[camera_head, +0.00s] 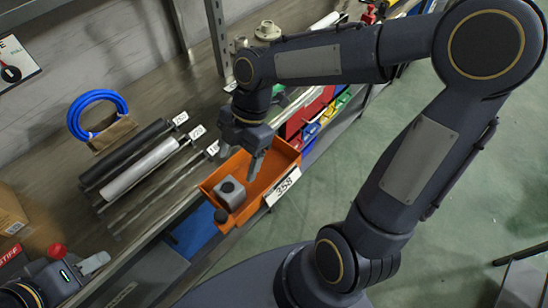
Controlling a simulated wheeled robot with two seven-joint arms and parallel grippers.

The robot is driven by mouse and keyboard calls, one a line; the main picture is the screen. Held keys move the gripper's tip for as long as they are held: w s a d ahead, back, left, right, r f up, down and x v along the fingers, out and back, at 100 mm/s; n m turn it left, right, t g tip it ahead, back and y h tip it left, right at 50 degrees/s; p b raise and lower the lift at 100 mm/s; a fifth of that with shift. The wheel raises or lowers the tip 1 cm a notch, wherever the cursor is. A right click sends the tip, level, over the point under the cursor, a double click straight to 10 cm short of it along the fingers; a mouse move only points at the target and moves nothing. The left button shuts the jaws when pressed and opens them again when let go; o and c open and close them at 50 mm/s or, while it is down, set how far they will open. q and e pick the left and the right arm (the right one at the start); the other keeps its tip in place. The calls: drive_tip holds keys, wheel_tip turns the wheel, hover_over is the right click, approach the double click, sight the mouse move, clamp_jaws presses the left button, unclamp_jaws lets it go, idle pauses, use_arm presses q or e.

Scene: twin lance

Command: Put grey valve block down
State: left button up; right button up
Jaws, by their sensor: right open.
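The grey valve block (230,193), a small cube with a dark round hole on top, sits in the near left end of the orange bin (283,153).
Black and pale rods (140,168) lie on the shelf left of the bin. A blue hose coil (97,112) is behind them. Red, blue, yellow and green bins (325,115) stand beyond the orange bin. A cardboard box (10,212) is at far left.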

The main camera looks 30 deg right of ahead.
drive_tip(key=s+d+r+m+t, duration=0.4)
drive_tip(key=s+d+m+t, duration=0.3)
drive_tip(key=m, duration=1.6)
drive_tip(key=s+d, duration=0.2)
drive_tip(key=s, duration=0.1)
drive_tip(key=shift+s+d, duration=0.2)
drive_tip(key=shift+s, duration=0.2)
drive_tip(key=shift+r, duration=0.1)
